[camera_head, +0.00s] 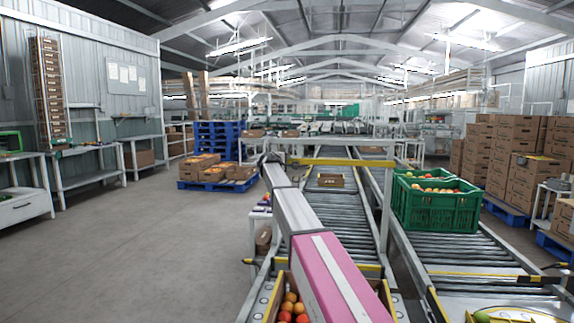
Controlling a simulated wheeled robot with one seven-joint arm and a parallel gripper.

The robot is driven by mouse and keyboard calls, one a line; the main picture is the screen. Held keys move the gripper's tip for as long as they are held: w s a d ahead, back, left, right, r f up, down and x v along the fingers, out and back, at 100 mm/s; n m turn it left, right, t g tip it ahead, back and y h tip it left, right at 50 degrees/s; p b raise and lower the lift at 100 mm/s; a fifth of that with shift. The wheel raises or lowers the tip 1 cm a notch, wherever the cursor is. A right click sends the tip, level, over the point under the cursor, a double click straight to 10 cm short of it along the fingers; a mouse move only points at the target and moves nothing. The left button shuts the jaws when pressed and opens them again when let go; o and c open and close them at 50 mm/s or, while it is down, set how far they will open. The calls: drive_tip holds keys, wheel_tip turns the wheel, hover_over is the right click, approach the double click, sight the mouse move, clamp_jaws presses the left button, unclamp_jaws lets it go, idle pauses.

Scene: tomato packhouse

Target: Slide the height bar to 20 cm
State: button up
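The height bar is a yellow bar (355,162) lying level across the near conveyor. It sits a little below the top beam of a grey gate frame (340,141), whose right post stands between the two conveyor lanes. No readable height scale shows, so I cannot tell its setting. My arm, with pink and pale grey links, reaches forward from the bottom over the near conveyor's left side. My gripper (269,158) is at its far end, close to the left end of the bar. It is small and dark there; I cannot tell whether it is open or touching the bar.
A small carton (330,181) sits on the rollers near the gate. An open box of tomatoes (290,308) is beneath my arm. Green crates (436,207) of produce stand on the right conveyor. Carton stacks (515,155) line the right. The left floor is clear.

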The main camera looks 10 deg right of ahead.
clamp_jaws()
drive_tip(key=shift+f, duration=0.15)
wheel_tip(320, 180, down, 30)
drive_tip(key=shift+s+f, duration=0.15)
drive_tip(key=shift+f, duration=0.05)
drive_tip(key=shift+c, duration=0.2)
unclamp_jaws()
drive_tip(key=shift+f, duration=0.1)
drive_tip(key=shift+o, duration=0.2)
drive_tip(key=shift+r, duration=0.2)
